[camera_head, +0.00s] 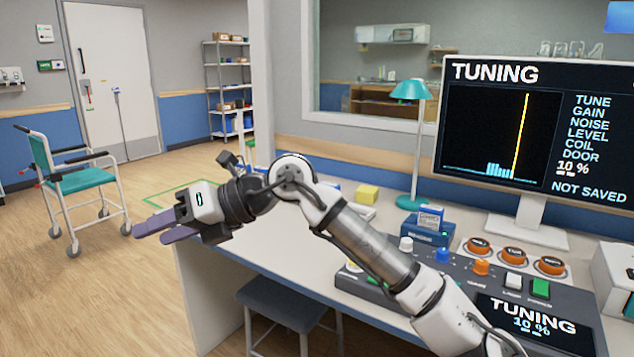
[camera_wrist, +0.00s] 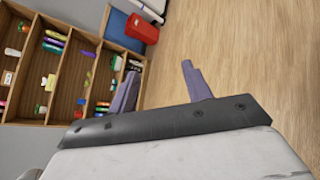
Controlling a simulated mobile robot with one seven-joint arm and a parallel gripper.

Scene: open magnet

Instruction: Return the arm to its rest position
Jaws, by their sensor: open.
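My arm stretches from the lower right across the desk in the head view, bent at its elbow. My gripper (camera_head: 160,228) points left, past the desk's left edge and over the wood floor. In the wrist view my gripper (camera_wrist: 160,85) shows two purple fingers set apart, with nothing between them. It is open and empty.
The desk (camera_head: 270,235) carries a control panel (camera_head: 450,285), a monitor (camera_head: 540,130), a teal lamp (camera_head: 412,95) and a yellow block (camera_head: 367,193). A stool (camera_head: 280,305) stands below. A wheeled chair (camera_head: 80,185) stands at left. A wooden shelf (camera_wrist: 45,70) and red bin (camera_wrist: 142,28) show in the wrist view.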

